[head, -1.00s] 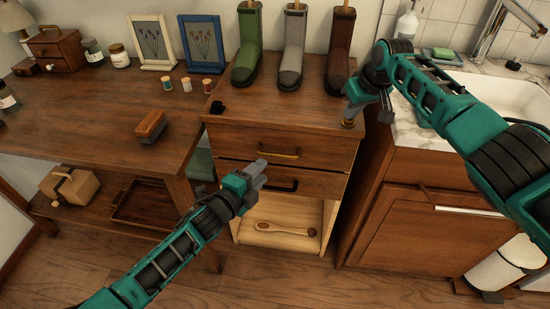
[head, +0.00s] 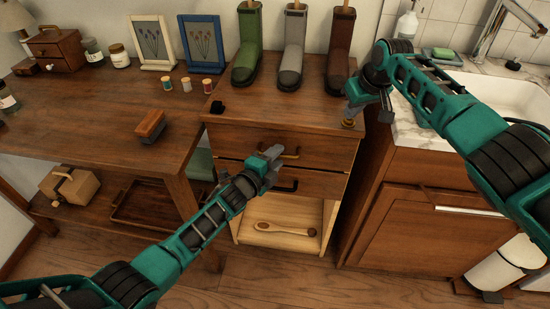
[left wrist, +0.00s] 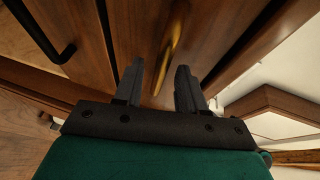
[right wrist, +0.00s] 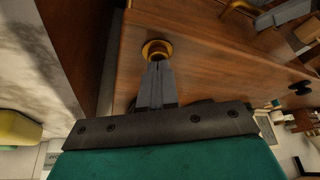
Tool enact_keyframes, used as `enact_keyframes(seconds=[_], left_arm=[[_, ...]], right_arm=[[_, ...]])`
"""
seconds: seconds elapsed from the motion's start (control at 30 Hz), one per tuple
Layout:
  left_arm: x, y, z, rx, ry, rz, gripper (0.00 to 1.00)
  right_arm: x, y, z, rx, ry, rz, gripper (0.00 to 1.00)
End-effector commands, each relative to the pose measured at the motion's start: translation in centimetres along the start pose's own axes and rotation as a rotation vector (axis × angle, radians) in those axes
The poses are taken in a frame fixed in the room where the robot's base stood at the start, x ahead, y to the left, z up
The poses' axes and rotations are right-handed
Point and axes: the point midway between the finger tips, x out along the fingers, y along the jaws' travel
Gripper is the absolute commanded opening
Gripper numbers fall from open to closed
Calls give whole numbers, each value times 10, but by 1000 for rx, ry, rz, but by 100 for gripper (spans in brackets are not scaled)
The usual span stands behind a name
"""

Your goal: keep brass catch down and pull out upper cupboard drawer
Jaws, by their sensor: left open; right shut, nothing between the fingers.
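The upper drawer (head: 232,134) of the cupboard looks shut, with a brass handle (head: 291,154) on its front. The brass handle also shows in the left wrist view (left wrist: 172,45), ahead of and between my left fingertips. My left gripper (head: 274,158) is open in front of the drawer and partly hides the handle; it does not hold it. The brass catch (right wrist: 157,47) is a round brass piece at the cupboard top's right front corner. My right gripper (right wrist: 157,70) is shut, its fingertips down at the catch; the exact contact and the catch's depth are hard to tell.
A lower drawer with a black handle (left wrist: 42,38) sits just below. Several boots (head: 292,50) stand on the cupboard top. A sink counter (head: 430,130) is close on the right, a workbench (head: 80,120) on the left.

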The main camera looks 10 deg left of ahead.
Motion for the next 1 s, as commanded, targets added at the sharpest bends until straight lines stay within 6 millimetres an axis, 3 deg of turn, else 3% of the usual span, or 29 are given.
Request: enact_keyframes(seconds=[0.07, 0.5, 1.0], left_arm=[[0, 0, 0, 0, 0, 0, 40], [0, 0, 0, 0, 0, 0, 0], [-1, 1, 0, 0, 0, 0, 0]], right_arm=[[1, 0, 2, 1, -4, 0, 0], [1, 0, 2, 1, -4, 0, 0], [1, 0, 2, 1, -3, 1, 0]])
